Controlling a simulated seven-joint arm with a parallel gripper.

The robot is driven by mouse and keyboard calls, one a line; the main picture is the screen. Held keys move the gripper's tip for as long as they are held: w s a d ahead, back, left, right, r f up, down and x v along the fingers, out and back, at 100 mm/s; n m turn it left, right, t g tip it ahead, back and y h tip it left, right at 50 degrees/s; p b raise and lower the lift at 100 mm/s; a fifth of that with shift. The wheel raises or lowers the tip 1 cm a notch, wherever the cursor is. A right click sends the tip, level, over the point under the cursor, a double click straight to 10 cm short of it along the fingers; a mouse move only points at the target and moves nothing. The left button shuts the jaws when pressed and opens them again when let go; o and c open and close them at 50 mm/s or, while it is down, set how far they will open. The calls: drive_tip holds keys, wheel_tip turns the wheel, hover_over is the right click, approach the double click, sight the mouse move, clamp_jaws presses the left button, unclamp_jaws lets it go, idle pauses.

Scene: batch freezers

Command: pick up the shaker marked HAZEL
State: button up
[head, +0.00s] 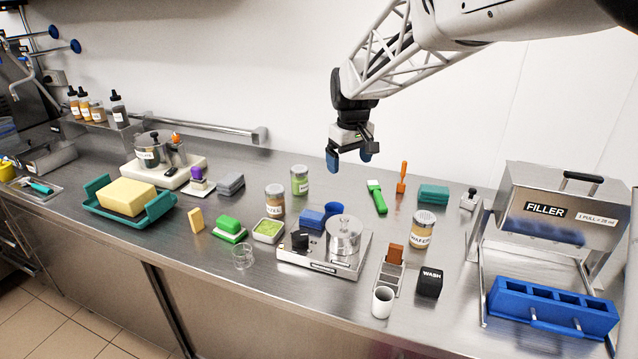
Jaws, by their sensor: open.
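A shaker with a grey lid and brown contents (275,200) stands upright left of the counter's middle; its small label is hard to read but may say HAZEL. A shaker with green contents (300,180) stands just behind it, its label too small to read. A third shaker (421,230), its label reading like WAFER, stands further right. My gripper (349,160) hangs above the back of the counter, right of the brown and green shakers. Its blue-tipped fingers point down, open and empty, apart from all the shakers.
A metal scale-like unit (320,262) with a lidded pot (344,235) and a blue block (312,218) stands in front. A green-handled tool (377,197) lies right of my gripper. The filler (545,210) stands right.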

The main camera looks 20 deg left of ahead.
drive_tip(key=w+a+f+n, duration=0.1)
drive_tip(key=a+f, duration=0.1)
drive_tip(key=a, duration=0.4)
drive_tip(key=w+a+f+n, duration=0.1)
drive_tip(key=w+a+f, duration=0.15)
drive_tip(key=a, duration=0.25)
drive_tip(key=n, duration=0.2)
hover_over(274, 188)
drive_tip(key=shift+g, duration=0.4)
wheel_tip(274, 188, down, 6)
drive_tip(key=shift+w+a, duration=0.1)
drive_tip(key=shift+a, duration=0.05)
drive_tip(key=shift+f, duration=0.1)
drive_tip(key=shift+f, duration=1.15)
drive_tip(key=shift+f, duration=0.15)
drive_tip(key=shift+f, duration=2.45)
drive_tip(key=c, duration=1.1)
